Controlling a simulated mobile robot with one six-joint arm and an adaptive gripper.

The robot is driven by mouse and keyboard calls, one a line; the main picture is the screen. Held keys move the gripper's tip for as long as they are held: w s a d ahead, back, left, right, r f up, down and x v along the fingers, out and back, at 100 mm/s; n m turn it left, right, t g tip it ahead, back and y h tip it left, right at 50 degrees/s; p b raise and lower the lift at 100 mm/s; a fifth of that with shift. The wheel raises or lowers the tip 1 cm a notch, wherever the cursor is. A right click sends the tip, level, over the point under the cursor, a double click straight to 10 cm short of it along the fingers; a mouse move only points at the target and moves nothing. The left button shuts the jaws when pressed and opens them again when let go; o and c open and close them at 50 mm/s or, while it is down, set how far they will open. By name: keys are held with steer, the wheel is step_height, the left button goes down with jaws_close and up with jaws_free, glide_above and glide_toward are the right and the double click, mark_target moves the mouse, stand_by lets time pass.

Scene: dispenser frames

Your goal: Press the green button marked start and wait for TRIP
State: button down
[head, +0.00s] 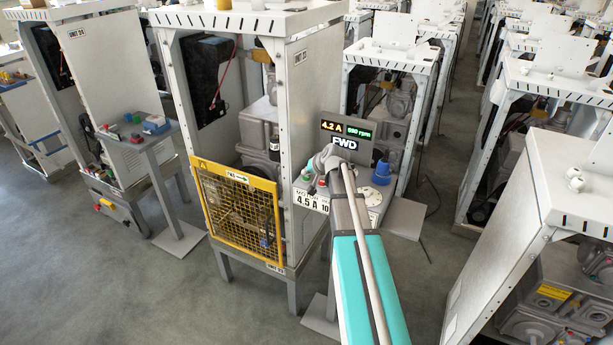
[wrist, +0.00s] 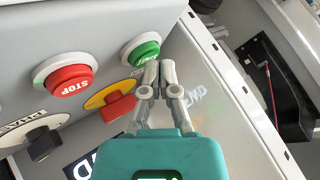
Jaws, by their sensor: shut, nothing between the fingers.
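The round green button (wrist: 142,51) sits in a white ring on a grey panel in the wrist view; its lettering is too faint to read. My gripper (wrist: 159,64) is shut and empty, its fingertips close beside the green button's lower right edge. I cannot tell whether they touch it. In the head view my gripper (head: 328,158) is over the control box, hiding part of its top. The display (head: 346,138) behind reads 4.2 A, an rpm figure that looks like 590, and FWD. No TRIP shows on it.
A red STOP button (wrist: 69,80) is left of the green one. A red switch on a yellow plate (wrist: 113,102) and a black knob (wrist: 46,142) are nearby. A yellow mesh guard (head: 238,212) fronts the cabinet left of my arm. Grey floor (head: 130,295) is clear at front left.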

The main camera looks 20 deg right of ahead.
mark_target(306, 177)
steer(key=shift+r+p, duration=0.4)
steer(key=shift+r, duration=0.15)
steer(key=shift+r+p, duration=2.55)
steer(key=shift+a+f, duration=0.1)
steer(key=s+a+f+n+g+h, duration=0.1)
steer(key=s+a+f+n+g, duration=0.2)
steer(key=s+a, duration=0.8)
steer(key=s+a+f+n+g+h, duration=0.1)
steer(key=s+a+f+n+g, duration=0.2)
steer(key=s+a+g, duration=0.3)
steer(key=shift+s+a+b, duration=0.4)
steer(key=shift+s+a, duration=2.4)
steer(key=shift+s, duration=1.35)
steer(key=shift+f, duration=0.1)
